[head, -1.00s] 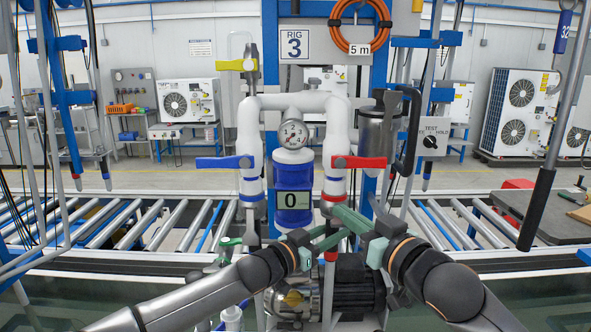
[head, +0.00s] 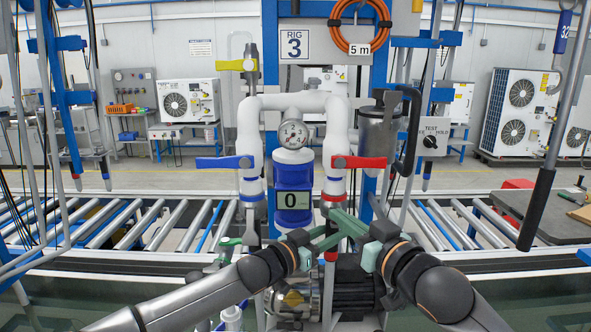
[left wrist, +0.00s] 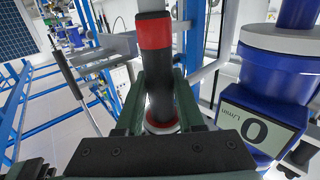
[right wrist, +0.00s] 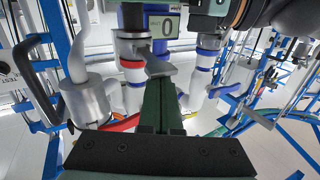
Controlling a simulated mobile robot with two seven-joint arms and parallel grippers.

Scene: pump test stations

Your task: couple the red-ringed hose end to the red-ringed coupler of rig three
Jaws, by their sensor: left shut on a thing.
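The red-ringed coupler (head: 333,200) of rig three hangs below the red-handled valve and also shows in the right wrist view (right wrist: 131,64). My left gripper (head: 325,238) is shut on the dark hose end (left wrist: 158,85) just below the coupler. A red ring (left wrist: 154,35) shows on it in the left wrist view. The contact between hose end and coupler is hidden by my grippers; I cannot tell if they are joined. My right gripper (head: 340,218) is beside the coupler. Its fingers (right wrist: 162,85) look shut together, with a grey part close to their tips.
The red valve handle (head: 358,162) is just above my right gripper. The blue meter (head: 293,180) reading 0 and the blue-handled valve (head: 224,162) stand to the left. A grey canister (head: 377,140) with a dark handle is at the right. A pump motor (head: 357,285) is below.

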